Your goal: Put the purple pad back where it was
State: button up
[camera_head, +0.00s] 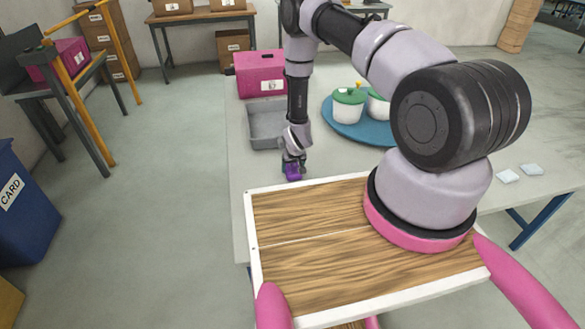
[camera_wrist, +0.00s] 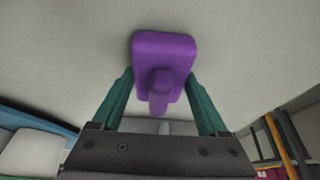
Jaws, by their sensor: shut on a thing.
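The purple pad (camera_head: 293,173) is at my gripper's tip, over the table's near left part. In the wrist view the pad (camera_wrist: 165,48) is a rounded purple block with a knob. My gripper (camera_wrist: 160,95) has its two teal fingers closed about it, one on each side. In the head view my gripper (camera_head: 292,164) points down. I cannot tell whether the pad touches the table or hangs just above it.
A grey tray (camera_head: 267,143) lies behind my gripper, with a magenta box (camera_head: 260,84) beyond. A blue round board (camera_head: 348,128) with green-lidded white pots (camera_head: 348,112) is to the right. White squares (camera_head: 508,176) lie at far right. The table (camera_head: 242,165) is bare around the pad.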

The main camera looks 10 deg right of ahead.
jog(key=o, duration=1.2)
jog(key=shift+f, duration=0.1)
jog(key=v, duration=1.2)
notch_tip(320, 180, up, 9)
send_over(294, 165)
notch_tip(294, 165, up, 26)
jog(key=s+d+m+t+y, duration=0.1)
jog(key=s+d+m, duration=0.1)
jog(key=s+d+r+m, duration=0.1)
jog(key=s+r, duration=0.4)
jog(key=r, duration=0.3)
jog(key=s+d+r, duration=0.2)
jog(key=s+r, duration=0.3)
jog(key=r, duration=0.3)
jog(key=s+r, duration=0.3)
jog(key=s, duration=0.5)
jog(key=s+r+m+t+y, duration=0.1)
jog(key=s+r, duration=0.3)
jog(key=s, duration=0.4)
jog(key=shift+d+t, duration=0.3)
